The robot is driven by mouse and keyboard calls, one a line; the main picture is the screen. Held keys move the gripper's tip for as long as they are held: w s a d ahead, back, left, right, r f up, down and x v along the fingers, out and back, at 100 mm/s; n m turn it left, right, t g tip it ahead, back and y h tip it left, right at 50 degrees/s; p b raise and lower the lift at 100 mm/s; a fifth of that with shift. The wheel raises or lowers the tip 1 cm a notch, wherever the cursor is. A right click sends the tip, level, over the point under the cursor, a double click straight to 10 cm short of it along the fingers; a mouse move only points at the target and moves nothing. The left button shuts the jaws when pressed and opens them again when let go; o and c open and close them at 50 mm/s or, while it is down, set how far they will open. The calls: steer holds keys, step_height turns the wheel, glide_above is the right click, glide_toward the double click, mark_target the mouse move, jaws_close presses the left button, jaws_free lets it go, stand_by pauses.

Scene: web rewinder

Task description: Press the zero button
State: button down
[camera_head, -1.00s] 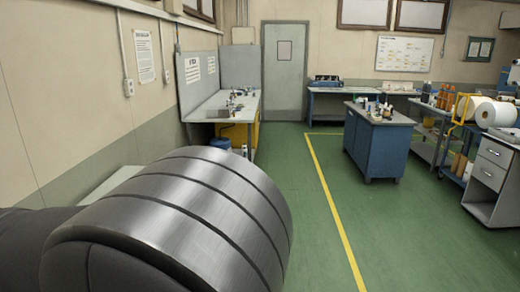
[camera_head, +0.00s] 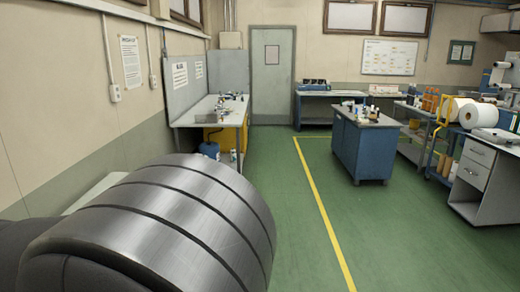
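No zero button can be made out in this view. My gripper is not in view. A large grey metallic rounded body with dark grooves fills the lower left of the picture; it looks like part of my own arm and hides what lies behind it.
A workbench (camera_head: 196,112) with grey panels stands along the left wall. A blue cabinet (camera_head: 362,150) stands mid-room. A drawer unit (camera_head: 480,172) and white rolls (camera_head: 478,115) are at the right. Green floor (camera_head: 285,210) with a yellow line (camera_head: 322,213) is clear between them.

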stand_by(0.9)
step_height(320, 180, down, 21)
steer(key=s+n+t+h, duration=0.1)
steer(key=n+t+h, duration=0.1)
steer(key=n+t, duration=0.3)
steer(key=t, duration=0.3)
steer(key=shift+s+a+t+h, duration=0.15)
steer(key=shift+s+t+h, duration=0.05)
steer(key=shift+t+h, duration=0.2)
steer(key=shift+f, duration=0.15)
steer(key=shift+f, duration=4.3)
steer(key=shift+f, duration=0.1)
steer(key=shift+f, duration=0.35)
